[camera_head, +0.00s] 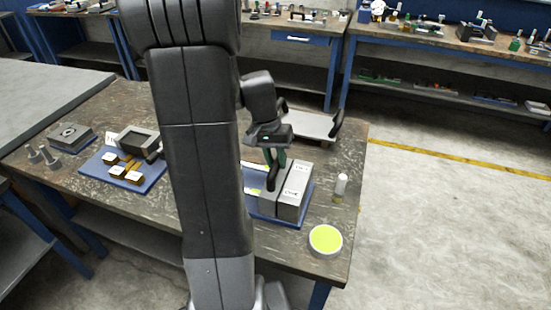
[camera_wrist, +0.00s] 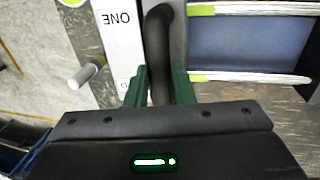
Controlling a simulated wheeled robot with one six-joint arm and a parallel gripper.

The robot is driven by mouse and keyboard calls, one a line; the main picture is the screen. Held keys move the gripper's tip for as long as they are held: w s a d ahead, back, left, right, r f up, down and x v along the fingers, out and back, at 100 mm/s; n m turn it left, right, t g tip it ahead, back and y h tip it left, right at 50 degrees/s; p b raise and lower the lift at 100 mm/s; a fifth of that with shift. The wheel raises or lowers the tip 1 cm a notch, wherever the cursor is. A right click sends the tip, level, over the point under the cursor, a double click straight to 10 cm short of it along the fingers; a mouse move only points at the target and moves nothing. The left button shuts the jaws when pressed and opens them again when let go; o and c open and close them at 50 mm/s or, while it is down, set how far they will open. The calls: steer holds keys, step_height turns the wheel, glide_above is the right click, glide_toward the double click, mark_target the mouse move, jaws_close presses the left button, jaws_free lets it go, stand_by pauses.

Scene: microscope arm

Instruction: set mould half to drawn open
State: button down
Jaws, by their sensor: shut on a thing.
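The mould (camera_head: 293,192) stands on a blue base (camera_head: 255,210) near the workbench's right end, two grey halves side by side with little or no gap visible. In the wrist view the labelled half (camera_wrist: 121,45) is at left, and the other half (camera_wrist: 179,30) carries a black curved handle (camera_wrist: 159,45). Pale rails (camera_wrist: 250,77) run across the blue base to the right of it. My gripper (camera_wrist: 160,92) has its green fingers on both sides of the handle, shut on it. In the head view my gripper (camera_head: 273,162) is above the mould; my arm hides part of the base.
A lime disc (camera_head: 325,240) and a white-capped bottle (camera_head: 341,184) stand right of the mould. A pale plate (camera_head: 310,123) lies behind. A blue tray (camera_head: 98,171) with small blocks sits left of my arm. Blue base surface (camera_wrist: 240,42) between the rails is clear.

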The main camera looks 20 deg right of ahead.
steer(key=w+a, duration=0.5)
steer(key=a, duration=0.2)
steer(key=shift+w+a, duration=0.2)
steer(key=shift+w, duration=0.15)
steer(key=shift+r, duration=0.1)
steer(key=c, duration=1.6)
jaws_free()
steer(key=o, duration=0.3)
steer(key=shift+a, duration=0.2)
steer(key=shift+o, duration=0.2)
steer(key=shift+d, duration=0.1)
step_height(320, 180, up, 14)
steer(key=w+a, duration=0.1)
steer(key=a, duration=0.1)
steer(key=shift+w+f, duration=0.25)
steer(key=shift+w, duration=0.05)
